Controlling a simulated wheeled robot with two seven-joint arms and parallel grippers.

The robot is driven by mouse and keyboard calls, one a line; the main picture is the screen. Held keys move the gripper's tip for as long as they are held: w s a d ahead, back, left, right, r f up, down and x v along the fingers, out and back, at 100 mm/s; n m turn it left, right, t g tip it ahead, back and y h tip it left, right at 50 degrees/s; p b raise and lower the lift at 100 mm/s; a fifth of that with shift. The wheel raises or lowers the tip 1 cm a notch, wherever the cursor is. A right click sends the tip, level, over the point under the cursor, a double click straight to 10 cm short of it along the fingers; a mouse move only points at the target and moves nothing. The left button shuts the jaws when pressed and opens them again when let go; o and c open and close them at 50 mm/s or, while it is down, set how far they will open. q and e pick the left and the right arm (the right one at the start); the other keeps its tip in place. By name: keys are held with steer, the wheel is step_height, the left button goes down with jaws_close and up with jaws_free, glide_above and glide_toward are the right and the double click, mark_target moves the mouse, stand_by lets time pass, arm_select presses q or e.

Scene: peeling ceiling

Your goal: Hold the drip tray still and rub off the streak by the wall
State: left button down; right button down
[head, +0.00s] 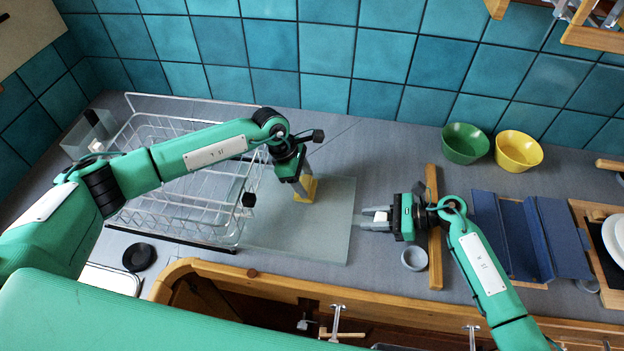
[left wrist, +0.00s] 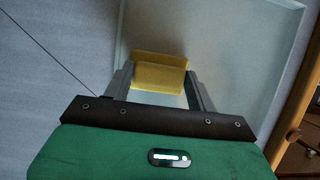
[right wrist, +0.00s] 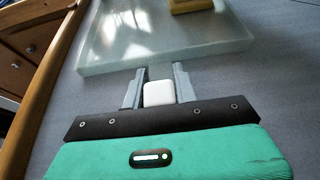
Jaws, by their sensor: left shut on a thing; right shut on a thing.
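The drip tray (head: 335,225) is a pale, translucent flat slab on the grey counter, right of the wire rack; it also shows in the right wrist view (right wrist: 165,50). My left gripper (head: 299,184) points down over the tray, shut on a yellow sponge (head: 306,190), which shows between its fingers in the left wrist view (left wrist: 160,73). The sponge appears to rest on the tray. My right gripper (head: 365,217) is beside the tray's right edge, shut on a small white block (right wrist: 158,93). I cannot tell whether the block is joined to the tray. I cannot make out a clear streak.
The wire rack (head: 150,195) stands left of the tray. A green bowl (head: 465,143) and yellow bowl (head: 518,151) stand near the tiled wall. A wooden bar (head: 434,265), grey cup (head: 414,258) and blue folded panel (head: 520,235) lie right. Counter behind the tray is clear.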

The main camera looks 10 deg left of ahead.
arm_select(q)
steer(key=d, duration=0.8)
steer(key=shift+d+f, duration=0.1)
steer(key=shift+d, duration=0.15)
steer(key=shift+a, duration=0.35)
steer(key=a, duration=0.8)
steer(key=d, duration=0.9)
steer(key=shift+d, duration=0.1)
steer(key=a, duration=0.9)
steer(key=shift+a, duration=0.2)
step_height(320, 180, up, 8)
steer(key=shift+r, duration=0.1)
arm_select(e)
steer(key=shift+f, duration=0.1)
steer(key=c, duration=1)
jaws_free()
